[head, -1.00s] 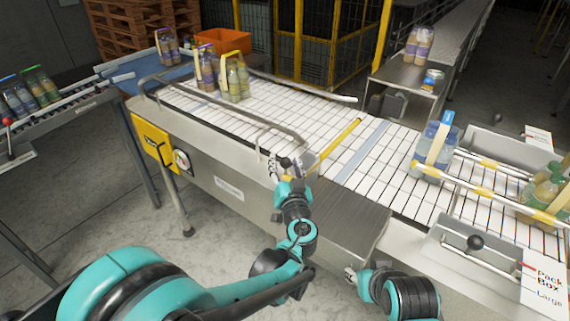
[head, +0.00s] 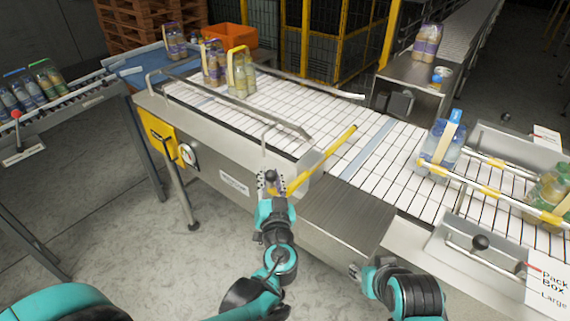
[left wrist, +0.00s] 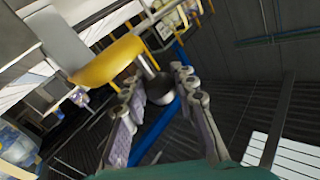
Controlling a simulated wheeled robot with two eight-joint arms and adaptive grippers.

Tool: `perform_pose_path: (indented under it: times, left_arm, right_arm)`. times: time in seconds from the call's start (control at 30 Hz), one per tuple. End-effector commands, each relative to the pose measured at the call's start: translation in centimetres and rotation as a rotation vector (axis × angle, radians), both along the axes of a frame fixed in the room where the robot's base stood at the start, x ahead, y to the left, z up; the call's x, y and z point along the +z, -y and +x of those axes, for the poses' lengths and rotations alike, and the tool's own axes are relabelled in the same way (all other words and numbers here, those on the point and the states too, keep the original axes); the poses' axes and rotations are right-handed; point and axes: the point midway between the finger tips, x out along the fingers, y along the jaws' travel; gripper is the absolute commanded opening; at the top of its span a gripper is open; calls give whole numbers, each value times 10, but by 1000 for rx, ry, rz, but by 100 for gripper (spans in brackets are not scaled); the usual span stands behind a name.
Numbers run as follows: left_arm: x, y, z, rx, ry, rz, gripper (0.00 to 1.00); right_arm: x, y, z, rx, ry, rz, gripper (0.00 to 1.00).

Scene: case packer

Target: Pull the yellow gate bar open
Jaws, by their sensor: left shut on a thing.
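The yellow gate bar (head: 328,158) runs slantwise from over the white conveyor belt out past its near edge, through a metal bracket. Its near end reaches my left gripper (head: 270,184), in front of the conveyor's side panel. The left gripper's fingers are closed around a dark knob at that end. In the left wrist view the dark knob (left wrist: 160,90) sits between the two fingers (left wrist: 158,100), beside a yellow part (left wrist: 106,62) of the bar. My right gripper (head: 356,271) is low in front of the conveyor, small and partly hidden by its own wrist.
Bottle packs (head: 241,73) stand on the belt's far left. A blue-bottle pack (head: 440,143) stands at the right, beside yellow-and-white rails (head: 488,192). A metal ledge (head: 345,215) juts out to the right of my left gripper. The floor (head: 110,200) at the left is open.

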Motion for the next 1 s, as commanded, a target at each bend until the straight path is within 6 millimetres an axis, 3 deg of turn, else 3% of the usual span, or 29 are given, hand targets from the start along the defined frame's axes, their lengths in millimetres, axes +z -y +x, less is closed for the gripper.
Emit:
perform_pose_path:
  times: [0.2,0.4,0.9,0.93,1.0]
  left_arm:
    - [1,-33,-45,0,0,-4,0]
    - [1,-50,-69,-1,-1,-4,0]
    - [0,-57,-78,-2,0,-3,0]
    - [0,-57,-78,-2,0,-3,29]
    - [0,-56,-78,-2,0,-3,47]
  right_arm:
    - [6,0,0,0,0,0,40]
    - [10,0,0,0,0,0,40]
    - [11,0,0,0,0,0,40]
    - [11,0,0,0,0,0,40]
    - [11,0,0,0,0,0,40]
